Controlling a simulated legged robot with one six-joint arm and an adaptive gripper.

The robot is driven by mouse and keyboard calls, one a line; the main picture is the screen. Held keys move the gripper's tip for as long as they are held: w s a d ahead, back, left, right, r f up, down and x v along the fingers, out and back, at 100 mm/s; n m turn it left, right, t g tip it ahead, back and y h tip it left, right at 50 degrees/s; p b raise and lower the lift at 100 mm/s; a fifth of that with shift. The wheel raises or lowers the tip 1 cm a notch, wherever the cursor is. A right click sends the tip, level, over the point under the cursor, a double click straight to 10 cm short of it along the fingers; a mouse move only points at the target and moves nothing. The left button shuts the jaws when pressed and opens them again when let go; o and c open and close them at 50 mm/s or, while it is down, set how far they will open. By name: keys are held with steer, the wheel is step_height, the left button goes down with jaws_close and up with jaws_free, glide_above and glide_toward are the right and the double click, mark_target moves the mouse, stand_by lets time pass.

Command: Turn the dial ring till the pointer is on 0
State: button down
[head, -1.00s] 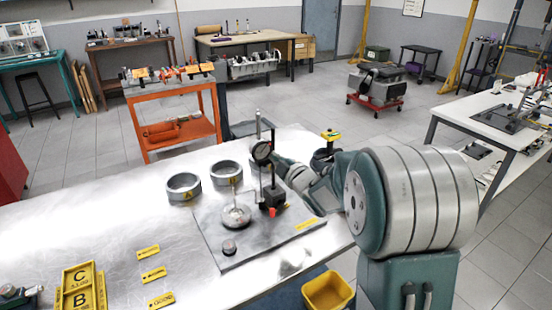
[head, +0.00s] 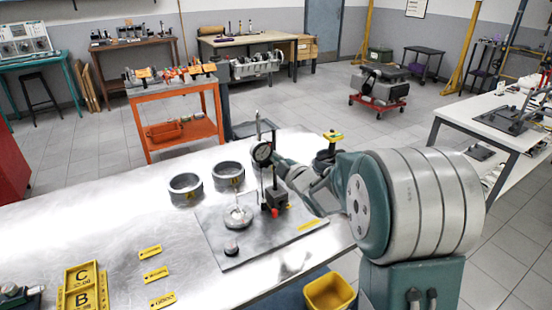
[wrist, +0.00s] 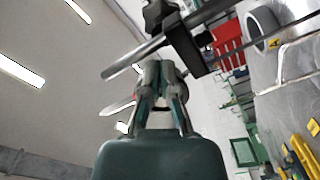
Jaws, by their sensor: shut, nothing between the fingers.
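The dial gauge (head: 262,152) has a dark rim and a pale face, and sits high on a slim post over a grey plate (head: 223,256). Its pointer and numbers are too small to read. My gripper (head: 277,162) is right beside the dial, on its right, with its fingers closed. I cannot tell whether the fingers touch the ring. In the wrist view my gripper (wrist: 158,68) points up at the stand's rod and black clamp (wrist: 183,42); the dial face does not show clearly there.
A black block with a red knob (head: 275,198) is under the dial. Yellow tags (head: 156,274) and a lettered yellow tray (head: 78,290) lie at left. A yellow bin (head: 329,292) is below the table's front edge.

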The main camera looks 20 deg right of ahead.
steer(key=shift+d+f, duration=0.1)
steer(key=shift+d, duration=0.05)
steer(key=v, duration=0.6)
steer(key=shift+d+f, duration=0.15)
steer(key=shift+d, duration=0.05)
stand_by(0.5)
steer(key=s+r+m+g+h, duration=0.35)
steer(key=s+m+h, duration=0.35)
steer(key=s+m, duration=0.25)
steer(key=s+a+f+m+g+y, duration=0.1)
steer(key=s+a+m+g, duration=0.1)
steer(key=s, duration=0.8)
steer(key=s+a+f+m+g, duration=0.2)
steer(key=s+g, duration=0.4)
steer(key=s, duration=0.5)
steer(key=shift+s+a+m+y, duration=0.4)
steer(key=shift+a+m, duration=0.25)
steer(key=shift+m, duration=0.3)
steer(key=shift+w+f, duration=0.1)
